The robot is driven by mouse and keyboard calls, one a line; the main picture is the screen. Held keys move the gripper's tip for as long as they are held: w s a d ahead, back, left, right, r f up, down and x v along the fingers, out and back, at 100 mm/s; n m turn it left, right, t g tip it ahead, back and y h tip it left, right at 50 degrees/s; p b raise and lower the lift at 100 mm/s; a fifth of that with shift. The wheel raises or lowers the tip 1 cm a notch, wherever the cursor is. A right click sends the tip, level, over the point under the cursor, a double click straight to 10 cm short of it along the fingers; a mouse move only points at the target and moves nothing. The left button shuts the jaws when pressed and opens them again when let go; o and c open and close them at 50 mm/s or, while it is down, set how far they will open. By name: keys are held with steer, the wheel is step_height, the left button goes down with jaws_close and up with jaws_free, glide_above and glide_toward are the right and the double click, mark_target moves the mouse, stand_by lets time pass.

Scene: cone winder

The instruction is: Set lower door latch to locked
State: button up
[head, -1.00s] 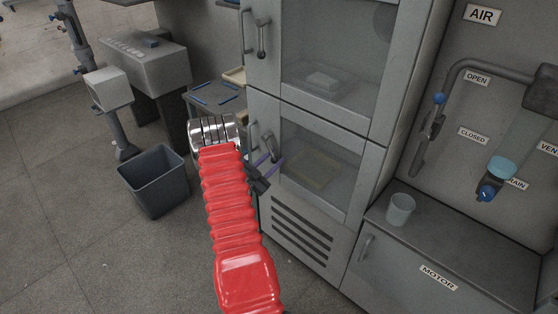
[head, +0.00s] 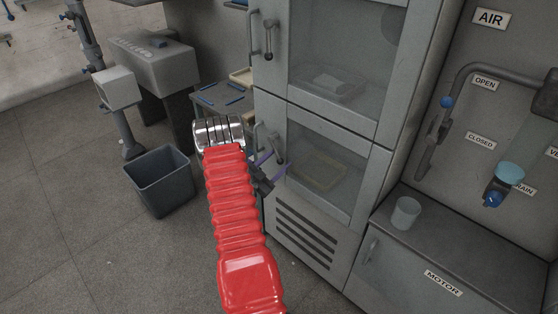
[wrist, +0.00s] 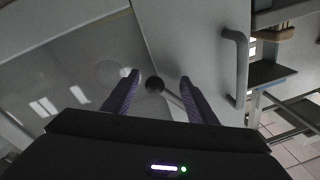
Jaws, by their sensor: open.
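The lower cabinet door (head: 334,140) has a window, a bar handle (head: 257,138) and a dark lever latch (head: 277,150). The lever hangs downward, tilted in the head view. My gripper (head: 271,166) is at the latch's lower end, its purple fingers open. In the wrist view my open fingers (wrist: 159,79) point at the door, with the latch's round dark pivot (wrist: 154,84) between the fingertips. Its lever runs down and right toward the right finger; whether they touch I cannot tell. The door handle also shows in the wrist view (wrist: 237,66).
The upper door (head: 340,62) has its own handle and latch (head: 268,40). A bin (head: 160,181) stands on the floor at left. A cup (head: 405,212) stands on the motor housing (head: 460,245) at right. A side table (head: 219,97) is behind my arm.

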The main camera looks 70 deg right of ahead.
steer(key=v, duration=1.3)
steer(key=shift+a+f, duration=0.1)
steer(key=shift+c, duration=0.2)
